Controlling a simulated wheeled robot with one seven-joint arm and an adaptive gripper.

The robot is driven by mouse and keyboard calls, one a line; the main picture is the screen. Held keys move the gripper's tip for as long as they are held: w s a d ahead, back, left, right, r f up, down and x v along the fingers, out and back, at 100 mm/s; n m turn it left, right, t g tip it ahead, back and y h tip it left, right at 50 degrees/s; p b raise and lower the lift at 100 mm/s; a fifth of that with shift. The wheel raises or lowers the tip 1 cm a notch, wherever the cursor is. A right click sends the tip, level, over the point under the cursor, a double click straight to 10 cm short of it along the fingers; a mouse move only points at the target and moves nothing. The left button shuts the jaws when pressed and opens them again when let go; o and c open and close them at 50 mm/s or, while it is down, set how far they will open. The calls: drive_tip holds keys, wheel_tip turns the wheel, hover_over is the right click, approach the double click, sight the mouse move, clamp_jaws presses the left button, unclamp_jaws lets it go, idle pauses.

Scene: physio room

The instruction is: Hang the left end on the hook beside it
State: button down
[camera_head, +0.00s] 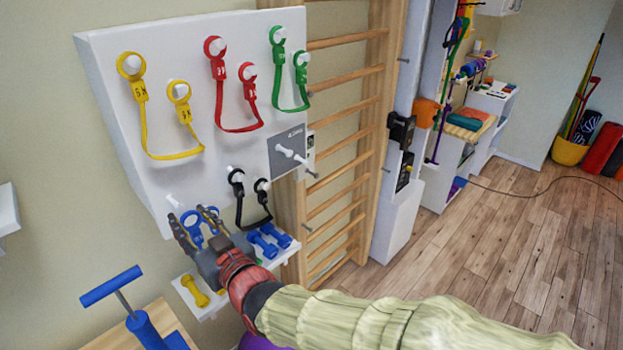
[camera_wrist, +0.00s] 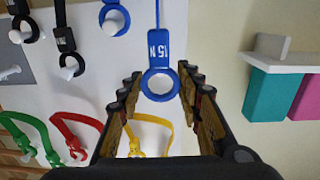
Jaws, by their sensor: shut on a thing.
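The blue strap's left end (camera_wrist: 160,84), a ring marked 15 N, is between the fingers of my gripper (camera_wrist: 160,80). In the head view my gripper (camera_head: 194,222) is shut on this end in front of the white board's lower left. The strap's other blue ring (camera_wrist: 114,18) is on a white peg and also shows in the head view (camera_head: 210,214). A bare white hook (camera_head: 173,201) sticks out just above and left of the gripper. The held ring appears apart from the hook; the exact gap is hard to tell. The fingers partly hide the strap.
The white board (camera_head: 110,75) also holds yellow (camera_head: 178,155), red (camera_head: 240,128), green (camera_head: 290,105) and black (camera_head: 240,205) straps on pegs. A shelf with blue dumbbells (camera_head: 268,241) and a yellow one (camera_head: 194,291) is below. A blue-handled pump (camera_head: 145,328) stands lower left.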

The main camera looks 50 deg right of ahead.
sight(181, 210)
drive_tip(key=shift+y+b, duration=0.3)
drive_tip(key=shift+b, duration=0.7)
drive_tip(key=shift+w+f+b, duration=0.1)
drive_tip(key=shift+w+b, duration=0.45)
drive_tip(key=shift+w, duration=0.7)
drive_tip(key=shift+w+b, duration=1.45)
drive_tip(key=shift+w, duration=0.2)
drive_tip(key=shift+w, duration=0.3)
drive_tip(key=shift+w+b, duration=0.4)
idle(0.3)
drive_tip(key=shift+f+b, duration=0.3)
drive_tip(key=shift+b, duration=0.45)
idle(0.3)
